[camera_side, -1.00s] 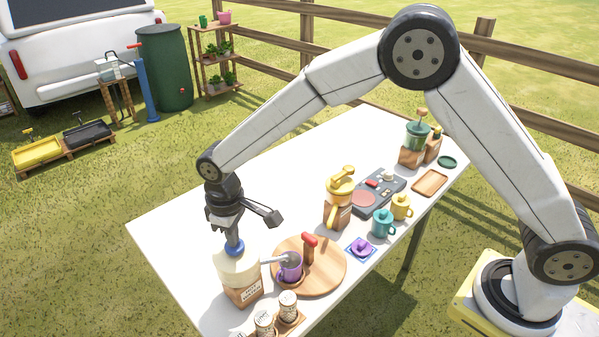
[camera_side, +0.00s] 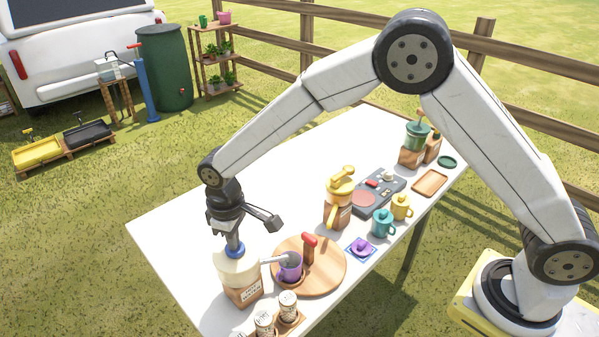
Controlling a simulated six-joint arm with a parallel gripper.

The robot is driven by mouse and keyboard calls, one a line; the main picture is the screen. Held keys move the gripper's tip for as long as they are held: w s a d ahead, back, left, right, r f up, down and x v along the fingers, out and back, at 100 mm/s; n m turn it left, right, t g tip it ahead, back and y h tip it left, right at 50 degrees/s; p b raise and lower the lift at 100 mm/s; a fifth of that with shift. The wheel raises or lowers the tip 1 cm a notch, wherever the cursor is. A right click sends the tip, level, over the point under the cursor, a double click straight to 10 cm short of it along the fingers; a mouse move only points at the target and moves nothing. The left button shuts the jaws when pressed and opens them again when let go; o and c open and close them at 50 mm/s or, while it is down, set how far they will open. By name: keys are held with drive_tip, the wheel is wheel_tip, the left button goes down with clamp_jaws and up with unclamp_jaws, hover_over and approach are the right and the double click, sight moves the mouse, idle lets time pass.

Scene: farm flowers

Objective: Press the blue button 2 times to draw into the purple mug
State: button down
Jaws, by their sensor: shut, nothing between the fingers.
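The blue button (camera_side: 235,251) sits on top of a cream dispenser (camera_side: 238,271) with a wooden base, at the table's left front. My gripper (camera_side: 234,241) is shut and points down right over the button. Its tips seem to touch the button, but the exact contact is hard to see. The purple mug (camera_side: 290,270) stands on the round wooden board beside the dispenser, under the end of the grey spout (camera_side: 274,260). The mug's contents cannot be made out clearly.
The round board (camera_side: 325,275) carries an upright piece with a red top (camera_side: 309,241). Shakers (camera_side: 287,306) are in front. The table's back left is clear.

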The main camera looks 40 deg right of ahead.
drive_tip(key=shift+r, duration=1.5)
drive_tip(key=shift+f, duration=1.65)
idle(1.7)
drive_tip(key=shift+r, duration=1.65)
idle(1.5)
